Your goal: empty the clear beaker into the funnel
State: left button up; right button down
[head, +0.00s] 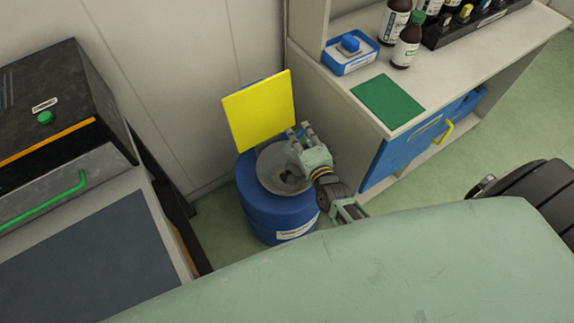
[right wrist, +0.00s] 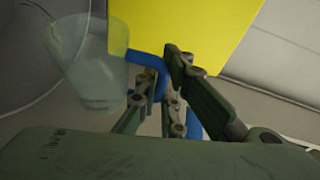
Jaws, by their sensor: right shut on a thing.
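The clear beaker (right wrist: 88,62) shows as a faint see-through cup at the left of the right wrist view, beside my fingers. Its contents cannot be made out, and it is hard to pick out in the head view. My right gripper (head: 300,130) is shut on the beaker, over the funnel; its fingers also show in the right wrist view (right wrist: 165,80). The grey funnel (head: 268,184) sits in the top of a blue drum (head: 262,218), partly covered by my gripper. My left gripper is not in view.
A yellow panel (head: 260,110) stands up behind the funnel. A cabinet (head: 350,125) with a green mat (head: 388,101), a blue-and-white tray (head: 350,62) and several bottles is close on the right. A dark box (head: 60,95) stands at the left.

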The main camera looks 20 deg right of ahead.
jog(key=shift+s+a+r+n+t+b, duration=0.1)
jog(key=shift+s+a+n+t+b, duration=0.1)
jog(key=shift+a+n, duration=0.25)
jog(key=shift+s+a+r+n+t+b, duration=0.1)
jog(key=shift+a+n+t+b, duration=0.1)
jog(key=shift+a+n, duration=0.25)
jog(key=shift+s+a+h, duration=0.1)
jog(key=shift+a+h, duration=0.2)
jog(key=shift+h, duration=0.1)
jog(key=shift+d+r, duration=0.15)
dwell(0.5)
